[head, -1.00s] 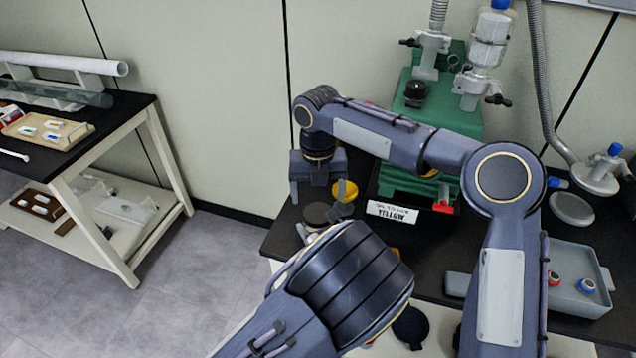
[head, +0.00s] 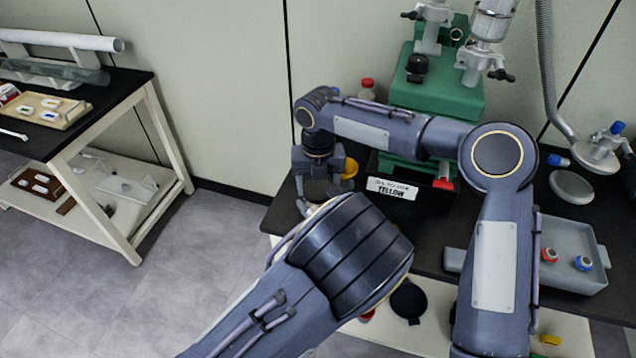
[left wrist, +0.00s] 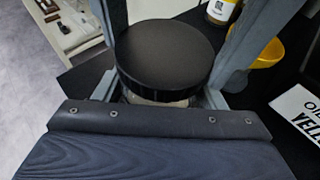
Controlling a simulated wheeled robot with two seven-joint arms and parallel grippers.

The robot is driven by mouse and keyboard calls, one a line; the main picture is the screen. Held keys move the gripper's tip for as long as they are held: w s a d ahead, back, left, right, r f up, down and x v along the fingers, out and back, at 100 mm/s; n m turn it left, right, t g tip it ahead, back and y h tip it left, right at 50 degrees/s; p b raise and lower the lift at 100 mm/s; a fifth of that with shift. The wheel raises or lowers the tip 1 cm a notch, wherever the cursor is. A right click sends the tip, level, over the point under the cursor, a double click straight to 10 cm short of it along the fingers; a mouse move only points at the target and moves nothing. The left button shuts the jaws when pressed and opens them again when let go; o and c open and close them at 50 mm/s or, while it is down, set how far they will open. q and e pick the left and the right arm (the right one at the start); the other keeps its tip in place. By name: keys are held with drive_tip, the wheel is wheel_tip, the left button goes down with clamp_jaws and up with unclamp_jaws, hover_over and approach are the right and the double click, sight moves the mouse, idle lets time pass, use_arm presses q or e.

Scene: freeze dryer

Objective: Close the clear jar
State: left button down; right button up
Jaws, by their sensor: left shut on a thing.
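The clear jar (left wrist: 160,99) has a flat round black lid (left wrist: 165,45) on top in the left wrist view. Only a pale strip of its body shows under the lid. My left gripper (left wrist: 160,95) is shut on the jar body just below the lid. My right gripper (head: 322,188) points down over the jar in the head view. Its two fingers stand at opposite sides of the lid in the left wrist view. I cannot tell whether they press on it. In the head view the jar is mostly hidden by my left wrist and the right fingers.
A yellow bowl (head: 349,168) and a name sign (head: 390,189) stand close to the jar. The green machine (head: 438,90) is behind. A grey tray (head: 566,290) with small capped vials is at right. A black disc (head: 408,301) lies lower down. A side table (head: 125,100) stands left.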

drive_tip(key=shift+c, duration=1.4)
drive_tip(key=m, duration=0.3)
drive_tip(key=shift+m, duration=0.3)
drive_tip(key=o, duration=1.1)
drive_tip(key=shift+c, duration=0.2)
drive_tip(key=shift+r, duration=0.1)
